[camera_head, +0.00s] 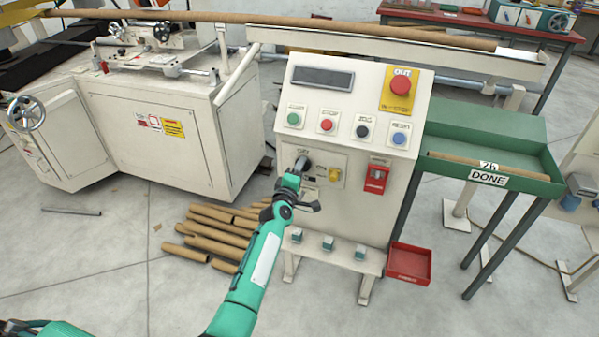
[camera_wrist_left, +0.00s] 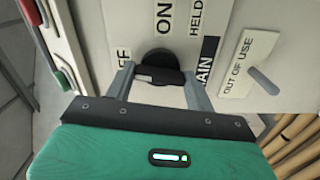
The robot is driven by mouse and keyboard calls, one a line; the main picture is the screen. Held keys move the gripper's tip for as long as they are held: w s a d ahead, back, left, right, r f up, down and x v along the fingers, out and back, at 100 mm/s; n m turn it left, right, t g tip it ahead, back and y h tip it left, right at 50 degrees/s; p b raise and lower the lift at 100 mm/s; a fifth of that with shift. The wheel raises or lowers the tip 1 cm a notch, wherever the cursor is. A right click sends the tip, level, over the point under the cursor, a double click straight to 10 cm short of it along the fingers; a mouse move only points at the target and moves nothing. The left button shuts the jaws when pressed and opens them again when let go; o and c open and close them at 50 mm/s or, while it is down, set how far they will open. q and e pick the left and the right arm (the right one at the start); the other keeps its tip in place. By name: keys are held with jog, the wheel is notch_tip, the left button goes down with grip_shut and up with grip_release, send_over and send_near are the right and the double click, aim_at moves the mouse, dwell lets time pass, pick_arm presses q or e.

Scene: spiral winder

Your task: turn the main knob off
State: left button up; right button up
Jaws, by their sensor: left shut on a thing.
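The main knob (camera_wrist_left: 158,58) is dark and sits on the front panel of the cream control cabinet (camera_head: 312,208). My left gripper (camera_head: 299,166) reaches up to it from below. In the left wrist view the two grey fingers (camera_wrist_left: 159,80) stand on either side of the knob's dark grip bar and are shut on it. The "ON" label lies above the knob in that view, and part of the "OFF" label shows to its left. A "MAIN" label is partly hidden by a finger. My right gripper is not in view.
Above the knob are several push buttons, a display (camera_head: 322,78) and a red stop button (camera_head: 400,86). A yellow switch (camera_head: 335,174) and a red switch (camera_head: 376,179) sit to its right. Cardboard tubes (camera_head: 213,232) lie on the floor left of the cabinet.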

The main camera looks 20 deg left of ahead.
pick_arm(q)
jog(key=shift+n, duration=0.7)
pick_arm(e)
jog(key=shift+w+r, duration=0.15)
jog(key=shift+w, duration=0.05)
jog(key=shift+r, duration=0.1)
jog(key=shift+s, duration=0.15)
pick_arm(q)
jog(key=o, duration=1)
jog(key=shift+s, duration=0.15)
jog(key=shift+s+a+p, duration=0.15)
jog(key=shift+s, duration=3.25)
jog(key=shift+s+a+p, duration=0.1)
jog(key=shift+s+p, duration=0.05)
jog(key=shift+s, duration=3.25)
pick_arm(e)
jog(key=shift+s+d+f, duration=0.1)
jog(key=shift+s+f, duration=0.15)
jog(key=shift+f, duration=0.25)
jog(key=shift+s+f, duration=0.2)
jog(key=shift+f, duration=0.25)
